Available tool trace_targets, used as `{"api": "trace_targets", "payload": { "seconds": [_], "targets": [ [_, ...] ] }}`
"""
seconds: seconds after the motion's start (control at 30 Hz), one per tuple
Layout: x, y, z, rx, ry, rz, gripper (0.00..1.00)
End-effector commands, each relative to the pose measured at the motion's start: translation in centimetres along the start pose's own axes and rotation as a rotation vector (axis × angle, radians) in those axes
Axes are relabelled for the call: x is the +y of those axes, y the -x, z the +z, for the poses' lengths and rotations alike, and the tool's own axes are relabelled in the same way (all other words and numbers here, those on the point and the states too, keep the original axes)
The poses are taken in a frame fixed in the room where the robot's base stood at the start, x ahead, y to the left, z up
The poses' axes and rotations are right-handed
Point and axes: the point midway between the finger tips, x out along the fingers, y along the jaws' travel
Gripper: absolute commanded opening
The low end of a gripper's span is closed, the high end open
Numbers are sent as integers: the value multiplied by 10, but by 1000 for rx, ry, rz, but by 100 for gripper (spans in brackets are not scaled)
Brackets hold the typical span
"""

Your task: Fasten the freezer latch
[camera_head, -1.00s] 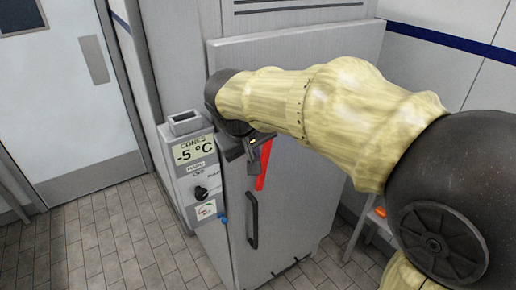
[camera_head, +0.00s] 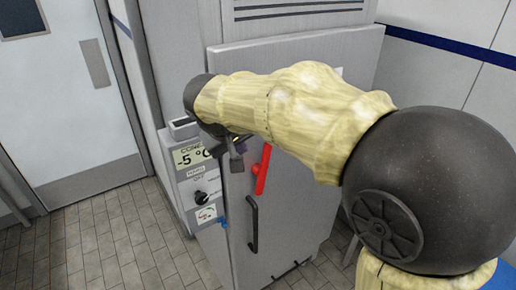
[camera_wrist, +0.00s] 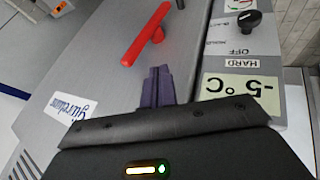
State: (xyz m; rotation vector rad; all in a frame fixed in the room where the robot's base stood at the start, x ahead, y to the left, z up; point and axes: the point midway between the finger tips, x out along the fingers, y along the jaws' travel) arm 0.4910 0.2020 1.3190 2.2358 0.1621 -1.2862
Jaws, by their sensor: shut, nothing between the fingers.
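The red freezer latch (camera_head: 262,170) is a bar on the upper left of the grey freezer door (camera_head: 305,200). It stands steeply, its top leaning slightly right, above the dark door handle (camera_head: 252,222). In the wrist view the red latch (camera_wrist: 147,35) lies diagonally beyond my fingertips, on a pivot knob. My gripper (camera_head: 237,165) is shut and empty, left of the latch near the freezer's front left edge. Its purple fingers (camera_wrist: 157,72) show together in the wrist view, with a gap between them and the latch. Whether the latch is engaged I cannot tell.
A control panel with a -5 °C display (camera_head: 191,156) and a black knob (camera_head: 201,197) stands just left of the door. A blue tap-like part (camera_head: 222,221) sits below. Tiled floor (camera_head: 100,250) is clear at left.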

Motion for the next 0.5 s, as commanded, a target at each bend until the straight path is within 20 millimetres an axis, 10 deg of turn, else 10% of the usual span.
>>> {"api": "trace_targets", "payload": {
  "seconds": [0.5],
  "targets": [
    [28,-68,2,-2,-2,1,0]
  ]
}}
